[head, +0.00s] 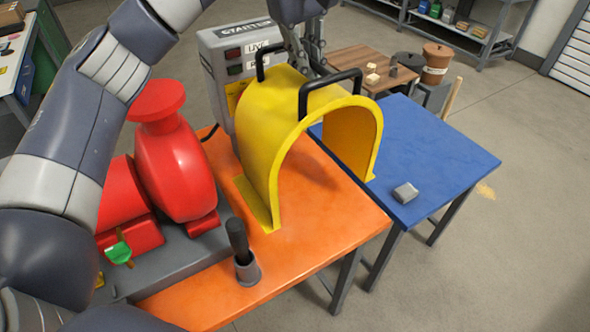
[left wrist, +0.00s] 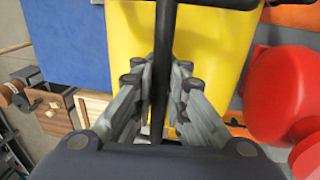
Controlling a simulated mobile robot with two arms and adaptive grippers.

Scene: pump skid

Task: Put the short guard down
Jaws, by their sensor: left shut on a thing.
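The short guard (head: 262,105) is a yellow arch with black handles on top. Its near left foot is at the orange table top (head: 320,205), and its right leg comes down by the edge of the blue table (head: 425,150). I cannot tell whether its feet touch. My right gripper is not in view.
A red pump (head: 175,165) stands left of the guard. A grey starter box (head: 235,50) is behind it. A cup (head: 247,268) holding a black-handled thing stands in front. A grey block (head: 405,192) lies on the blue table, which is otherwise mostly clear.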

